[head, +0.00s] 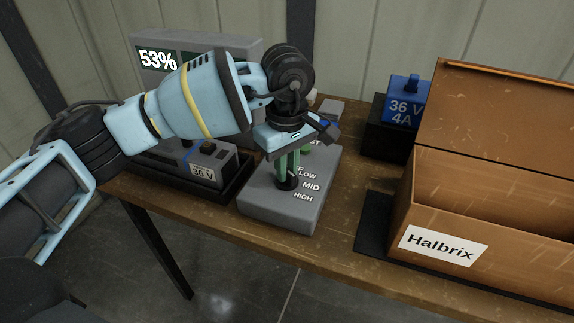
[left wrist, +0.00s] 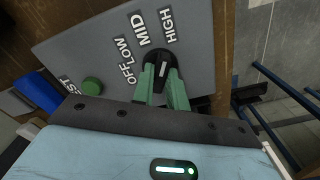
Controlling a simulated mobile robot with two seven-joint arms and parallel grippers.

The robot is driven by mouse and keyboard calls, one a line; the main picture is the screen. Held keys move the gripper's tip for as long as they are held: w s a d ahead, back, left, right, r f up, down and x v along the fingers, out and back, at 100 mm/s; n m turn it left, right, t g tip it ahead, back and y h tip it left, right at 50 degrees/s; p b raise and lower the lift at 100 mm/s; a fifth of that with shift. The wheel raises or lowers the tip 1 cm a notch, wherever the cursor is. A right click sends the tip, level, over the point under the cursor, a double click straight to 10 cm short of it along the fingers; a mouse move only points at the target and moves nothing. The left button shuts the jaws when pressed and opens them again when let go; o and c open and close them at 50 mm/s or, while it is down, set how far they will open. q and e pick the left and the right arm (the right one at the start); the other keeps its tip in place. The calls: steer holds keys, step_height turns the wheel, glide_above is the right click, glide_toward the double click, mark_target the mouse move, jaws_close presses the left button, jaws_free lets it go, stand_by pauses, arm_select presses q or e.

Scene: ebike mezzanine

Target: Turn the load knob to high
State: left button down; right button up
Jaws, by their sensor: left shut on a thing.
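The load knob (left wrist: 163,68) is a black round knob on a grey control box (head: 262,207) with the labels OFF, LOW, MID and HIGH. In the left wrist view its white pointer mark points up, closer to the HIGH label than to MID. My left gripper (head: 288,177) reaches down over the box, its green fingers shut on the knob, one on each side. In the head view the fingers hide most of the knob. My right gripper is in neither view.
A green button (left wrist: 92,86) sits on the same box. A display (head: 158,59) behind my left arm reads 53%. A 36 V battery (head: 212,165) sits left of the box. A blue 36 V 4A unit (head: 405,105) and an open Halbrix carton (head: 500,235) stand to the right.

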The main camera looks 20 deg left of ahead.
arm_select(q)
steer(key=c, duration=1.4)
jaws_free()
steer(key=shift+r, duration=3.9)
